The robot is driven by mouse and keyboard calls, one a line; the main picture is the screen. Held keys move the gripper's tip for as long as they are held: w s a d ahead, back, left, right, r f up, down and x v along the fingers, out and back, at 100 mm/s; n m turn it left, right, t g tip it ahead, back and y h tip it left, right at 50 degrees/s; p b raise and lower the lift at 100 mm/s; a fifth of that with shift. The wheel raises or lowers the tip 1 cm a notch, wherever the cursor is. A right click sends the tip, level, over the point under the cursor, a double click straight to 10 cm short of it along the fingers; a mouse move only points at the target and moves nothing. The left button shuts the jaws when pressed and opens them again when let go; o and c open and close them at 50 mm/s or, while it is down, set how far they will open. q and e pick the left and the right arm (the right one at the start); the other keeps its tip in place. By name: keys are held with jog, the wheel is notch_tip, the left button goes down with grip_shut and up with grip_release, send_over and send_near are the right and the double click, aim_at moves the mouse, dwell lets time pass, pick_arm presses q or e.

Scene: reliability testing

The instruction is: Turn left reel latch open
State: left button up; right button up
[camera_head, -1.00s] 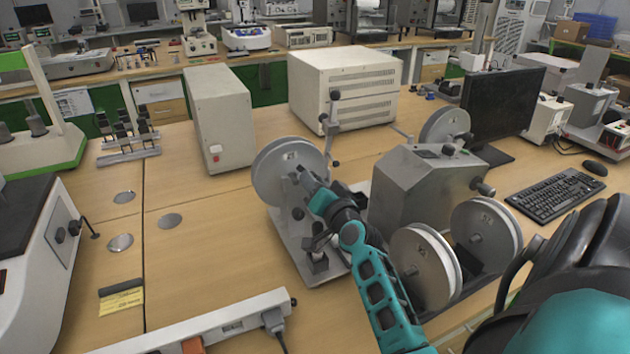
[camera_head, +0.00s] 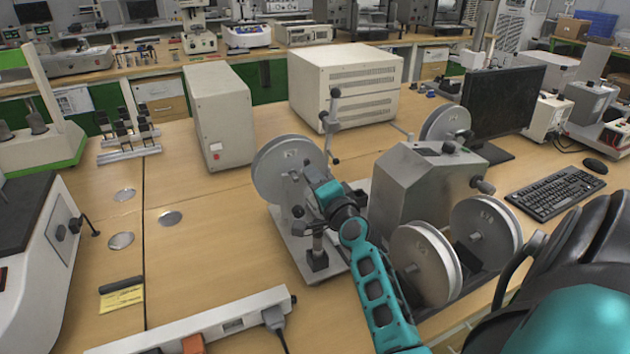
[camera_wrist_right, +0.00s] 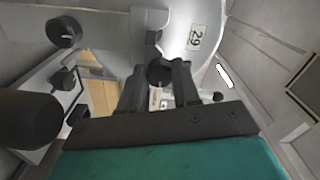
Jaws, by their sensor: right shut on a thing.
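The left reel (camera_head: 279,160) is a grey-white disc standing upright on the left side of the reel machine, with a number label on its face. It also shows large in the right wrist view (camera_wrist_right: 190,30). My right gripper (camera_head: 308,172) is at the middle of this reel, partly hidden by my own wrist. In the right wrist view my gripper's two dark fingers (camera_wrist_right: 160,80) stand on either side of a small dark latch knob (camera_wrist_right: 158,70) at the reel's hub and are shut on it. The latch's exact turn angle is hard to tell. My left gripper is out of view.
The grey machine housing (camera_head: 415,195) stands right of my right arm, with two more reels (camera_head: 420,262) (camera_head: 484,230) in front. A thin post (camera_head: 334,120) rises behind the left reel. A power strip (camera_head: 230,322) lies at the front.

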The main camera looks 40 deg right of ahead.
jog(key=shift+d+r, duration=0.1)
jog(key=shift+r, duration=0.1)
jog(key=o, duration=1.1)
jog(key=shift+f, duration=0.15)
jog(key=shift+c, duration=0.2)
